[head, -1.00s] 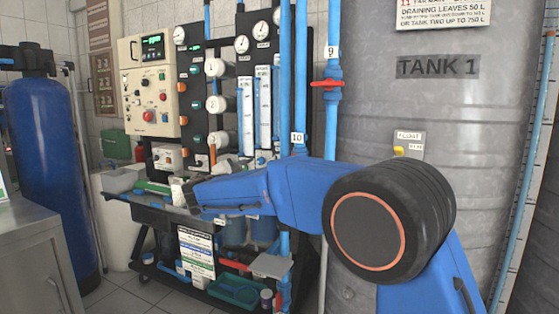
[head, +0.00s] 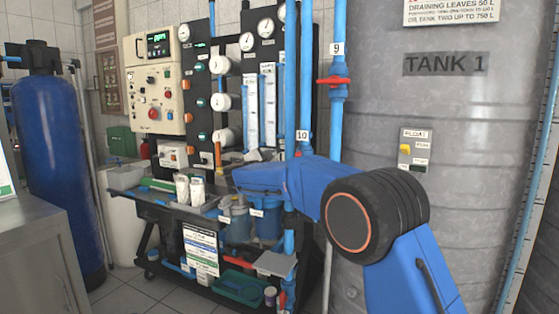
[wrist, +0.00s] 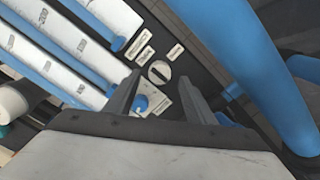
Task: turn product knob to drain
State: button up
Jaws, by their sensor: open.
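In the wrist view my gripper (wrist: 158,98) is open, its two dark fingers pointing at a dark panel. A round white knob with a dark bar across it (wrist: 159,72) sits on the panel just beyond and between the fingertips. A smaller blue knob (wrist: 140,103) on a pale plate shows between the fingers, nearer the left one. Nothing is held. The small plates beside the knobs are too blurred to read, so I cannot tell which is the product knob. In the head view my blue arm hides the gripper and that part of the rack.
A thick blue pipe (wrist: 232,60) runs close to the right of my gripper. White flow tubes (wrist: 75,40) stand to its left. In the head view, two white bottles (head: 197,191) stand on the rack's shelf, left of my arm. The grey tank (head: 440,120) is at right.

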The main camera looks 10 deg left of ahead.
aim_at(282, 157)
jog(key=shift+x, duration=1.65)
jog(key=c, duration=1.1)
jog(key=shift+o, duration=0.2)
jog(key=shift+f+m, duration=0.2)
jog(key=shift+m, duration=8.2)
